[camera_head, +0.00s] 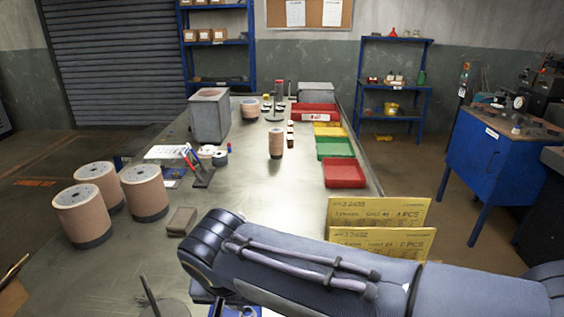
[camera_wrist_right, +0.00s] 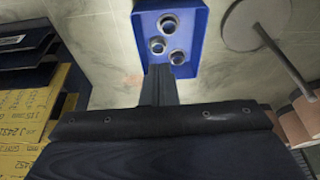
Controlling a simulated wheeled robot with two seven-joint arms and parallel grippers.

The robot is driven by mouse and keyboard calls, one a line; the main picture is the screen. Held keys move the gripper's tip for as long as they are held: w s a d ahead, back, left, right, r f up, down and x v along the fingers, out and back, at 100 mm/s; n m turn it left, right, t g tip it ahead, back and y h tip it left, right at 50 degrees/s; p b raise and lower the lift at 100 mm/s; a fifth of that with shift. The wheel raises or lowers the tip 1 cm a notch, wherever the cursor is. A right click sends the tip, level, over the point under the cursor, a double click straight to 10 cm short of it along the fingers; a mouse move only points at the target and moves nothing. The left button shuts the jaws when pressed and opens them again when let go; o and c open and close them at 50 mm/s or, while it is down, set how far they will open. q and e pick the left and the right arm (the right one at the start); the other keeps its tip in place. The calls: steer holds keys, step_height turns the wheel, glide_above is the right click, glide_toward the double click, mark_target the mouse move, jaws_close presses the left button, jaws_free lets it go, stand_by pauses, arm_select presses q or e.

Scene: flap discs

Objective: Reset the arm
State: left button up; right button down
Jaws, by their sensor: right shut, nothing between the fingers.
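My right arm (camera_head: 330,265) comes in from the right across the front of the table. Its gripper is mostly hidden behind the arm in the head view. In the right wrist view the right gripper (camera_wrist_right: 161,72) is shut and empty, its fingertips at the near edge of a blue tray (camera_wrist_right: 198,58). I cannot tell whether they touch it. Several round metal parts (camera_wrist_right: 168,25) lie in the tray. A sliver of the blue tray shows at the bottom of the head view. My left gripper is not in view.
Tan disc stacks (camera_head: 145,195) stand at the left. A spindle on a round base (camera_wrist_right: 242,25) is beside the blue tray. Yellow cards (camera_head: 378,212) stand near the right edge, with red (camera_head: 344,173) and green trays behind. The table's middle is largely clear.

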steer(key=s+d+r+m+g+y+p, duration=0.1)
steer(key=d+y, duration=0.2)
steer(key=d, duration=1.8)
steer(key=s+d+f+m+t+p, duration=0.1)
steer(key=s+d+f+t, duration=0.2)
steer(key=s+d, duration=0.6)
steer(key=shift+s+f, duration=0.3)
steer(key=shift+s, duration=0.45)
